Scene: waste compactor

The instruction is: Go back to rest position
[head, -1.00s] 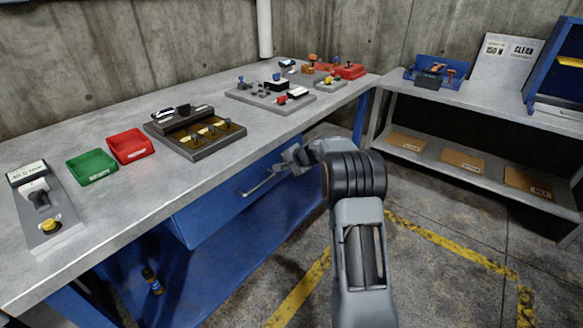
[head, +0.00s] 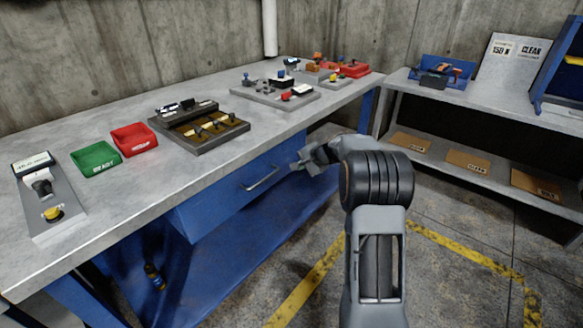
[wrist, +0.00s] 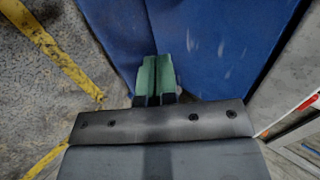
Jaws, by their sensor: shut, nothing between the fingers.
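My gripper (head: 298,165) shows in the head view at the end of my folded arm, in front of the blue drawer (head: 225,195) under the workbench. It stands clear to the right of the drawer's handle (head: 262,178). In the wrist view my gripper (wrist: 156,62) has its two green fingertips together, with nothing between them. Blue panels of the bench lie beyond the fingers there. The drawer front looks flush or nearly so with the bench; I cannot tell exactly.
The workbench (head: 120,215) carries a green bin (head: 95,160), a red bin (head: 134,140) and several fixtures. A grey shelf unit (head: 480,115) stands at the right with cardboard pieces on its lower shelf. Yellow lines (head: 465,250) mark the open concrete floor.

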